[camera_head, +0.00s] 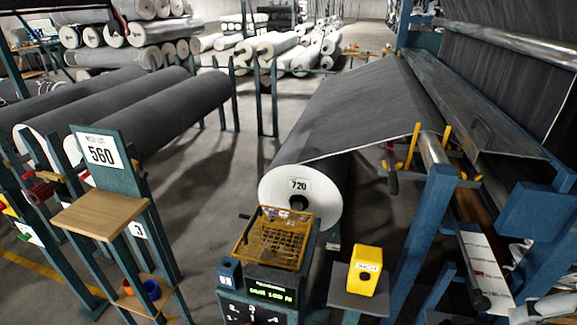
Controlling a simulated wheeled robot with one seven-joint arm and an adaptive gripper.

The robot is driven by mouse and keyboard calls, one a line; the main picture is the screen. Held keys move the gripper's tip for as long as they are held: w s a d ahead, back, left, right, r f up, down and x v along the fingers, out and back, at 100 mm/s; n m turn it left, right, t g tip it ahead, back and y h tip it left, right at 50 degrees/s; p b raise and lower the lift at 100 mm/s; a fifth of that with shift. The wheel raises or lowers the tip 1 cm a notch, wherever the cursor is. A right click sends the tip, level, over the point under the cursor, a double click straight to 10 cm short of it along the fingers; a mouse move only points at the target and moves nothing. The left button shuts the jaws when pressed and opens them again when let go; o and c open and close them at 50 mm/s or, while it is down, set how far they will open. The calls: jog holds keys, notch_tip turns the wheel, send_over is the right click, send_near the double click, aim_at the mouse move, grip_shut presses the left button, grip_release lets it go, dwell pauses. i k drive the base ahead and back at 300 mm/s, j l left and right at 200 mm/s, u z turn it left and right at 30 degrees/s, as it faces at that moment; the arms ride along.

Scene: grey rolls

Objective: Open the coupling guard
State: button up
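An orange-yellow mesh cage (272,238), which looks like the coupling guard, sits at the front end of the large grey roll (350,110). It is just below the roll's white end face (274,190) with the label 720, and above a small control panel (268,292) with a green display. Small parts show through the mesh, too small to make out. I cannot tell from this view whether the cage is latched. My gripper is not in view.
A yellow box (366,270) stands on a grey shelf right of the panel. A wooden-topped stand (100,214) with sign 560 (99,150) is at the left. Blue machine posts (425,235) rise at the right. Grey floor (215,190) is clear between the left rolls and the 720 roll.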

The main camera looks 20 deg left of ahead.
aim_at(258, 210)
jog(key=u, duration=0.95)
jog(key=i+j+z, duration=0.1)
jog(key=i+j, duration=0.4)
jog(key=i, duration=0.15)
